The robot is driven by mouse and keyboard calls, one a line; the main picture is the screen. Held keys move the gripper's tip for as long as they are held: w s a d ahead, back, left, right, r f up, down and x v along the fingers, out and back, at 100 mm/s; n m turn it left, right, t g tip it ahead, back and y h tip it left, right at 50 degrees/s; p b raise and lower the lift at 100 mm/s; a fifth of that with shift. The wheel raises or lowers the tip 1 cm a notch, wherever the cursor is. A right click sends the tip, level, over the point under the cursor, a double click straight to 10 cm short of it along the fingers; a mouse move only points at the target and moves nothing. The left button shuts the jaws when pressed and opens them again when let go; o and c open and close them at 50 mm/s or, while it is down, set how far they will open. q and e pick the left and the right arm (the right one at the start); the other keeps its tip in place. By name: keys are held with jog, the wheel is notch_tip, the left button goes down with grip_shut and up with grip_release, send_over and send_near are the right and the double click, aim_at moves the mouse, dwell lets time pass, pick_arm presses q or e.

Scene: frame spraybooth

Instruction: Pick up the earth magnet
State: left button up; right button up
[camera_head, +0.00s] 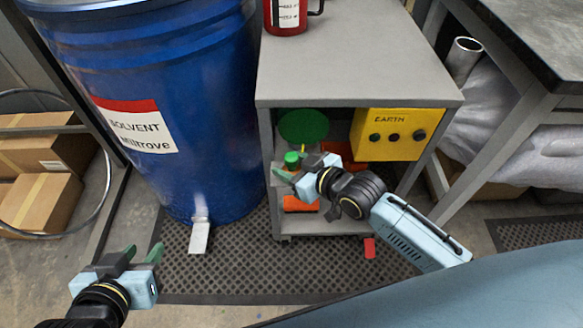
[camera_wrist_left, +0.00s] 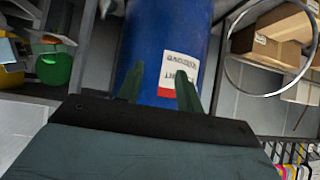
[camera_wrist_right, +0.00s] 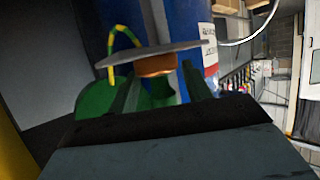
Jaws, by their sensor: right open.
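The yellow box (camera_head: 393,135) marked EARTH sits on the right of the grey cart's shelf. No part is labelled as the earth magnet, and I cannot single it out surely. A yellow-green cable (camera_wrist_right: 122,38) loops up beside a thin grey plate (camera_wrist_right: 150,52) with a copper-coloured piece (camera_wrist_right: 157,66) under it in the right wrist view. My right gripper (camera_head: 302,166) is open in front of the shelf; its fingers (camera_wrist_right: 162,82) point towards these parts, with contact unclear. My left gripper (camera_head: 140,254) is open and empty, low in front of the blue drum.
The blue solvent drum (camera_head: 180,95) stands left of the cart (camera_head: 345,60). A red mug (camera_head: 286,14) is on the cart top. A green disc (camera_head: 303,126) and a green-capped item (camera_head: 292,158) are inside the cart. Cardboard boxes (camera_head: 45,200) lie at the left.

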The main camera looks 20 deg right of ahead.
pick_arm(q)
jog(key=shift+w+d+r+t+h+b, duration=0.2)
jog(key=shift+w+d+r+t, duration=0.15)
jog(key=shift+w+r+t, duration=0.4)
jog(key=shift+w+d+r+t+h+b, duration=0.2)
jog(key=shift+w+d+r+t, duration=0.25)
jog(key=shift+r, duration=0.5)
pick_arm(e)
jog(key=shift+x, duration=0.95)
pick_arm(q)
jog(key=shift+a, duration=0.1)
pick_arm(e)
grip_shut()
jog(key=shift+f, duration=0.1)
pick_arm(q)
jog(key=shift+f, duration=0.1)
